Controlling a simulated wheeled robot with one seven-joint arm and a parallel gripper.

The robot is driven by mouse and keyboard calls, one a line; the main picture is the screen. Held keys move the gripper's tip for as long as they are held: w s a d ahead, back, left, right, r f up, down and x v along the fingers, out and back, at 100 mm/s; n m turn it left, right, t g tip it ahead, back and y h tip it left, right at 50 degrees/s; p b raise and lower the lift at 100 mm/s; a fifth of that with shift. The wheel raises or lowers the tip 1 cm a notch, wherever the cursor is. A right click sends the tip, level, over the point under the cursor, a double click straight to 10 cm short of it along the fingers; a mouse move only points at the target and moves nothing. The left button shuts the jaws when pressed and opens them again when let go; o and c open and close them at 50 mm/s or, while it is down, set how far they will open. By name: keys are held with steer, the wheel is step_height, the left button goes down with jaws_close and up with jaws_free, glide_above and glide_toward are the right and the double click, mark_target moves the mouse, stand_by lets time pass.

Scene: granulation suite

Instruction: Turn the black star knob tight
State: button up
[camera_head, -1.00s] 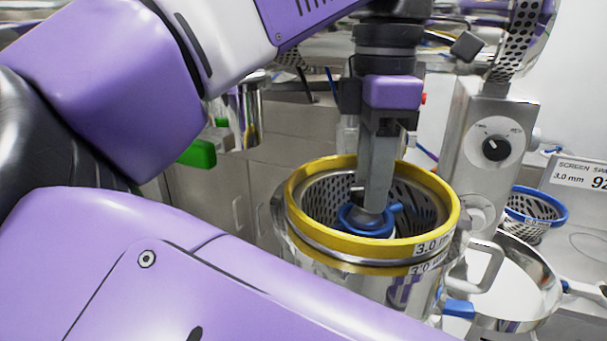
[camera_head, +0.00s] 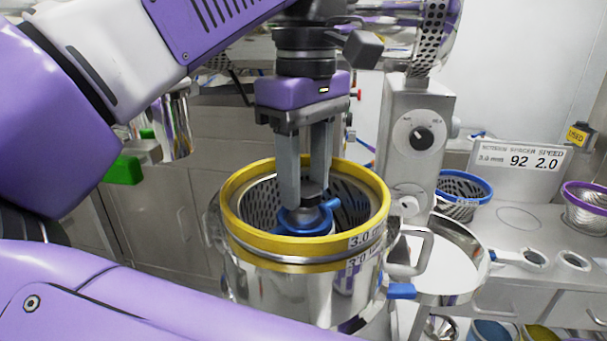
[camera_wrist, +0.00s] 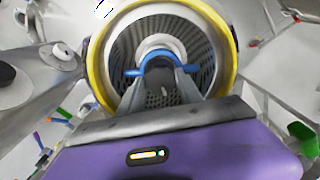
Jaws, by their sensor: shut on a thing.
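The black star knob (camera_head: 312,189) sits at the centre inside the yellow-rimmed screen basket (camera_head: 232,219), above a blue hub (camera_head: 292,219) with a blue arm sticking out to the right. My gripper (camera_head: 308,190) points straight down into the basket. Its two grey fingers stand on either side of the knob and are shut on it. In the wrist view the fingertips (camera_wrist: 161,75) reach the blue hub (camera_wrist: 131,72) in the middle of the basket, whose yellow rim (camera_wrist: 97,76) surrounds them. The knob is mostly hidden there by the fingers.
A steel post with a dial (camera_head: 421,138) stands just right of the basket. A steel pan (camera_head: 450,262), a blue-rimmed basket (camera_head: 466,182) and a purple-rimmed basket (camera_head: 588,197) lie further right.

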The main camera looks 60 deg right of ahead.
mark_target(305, 189)
steer(key=shift+m, duration=1.1)
steer(key=o, duration=1.4)
steer(key=shift+r, duration=0.15)
step_height(305, 189, up, 8)
steer(key=shift+f+p, duration=0.2)
steer(key=shift+p, duration=0.15)
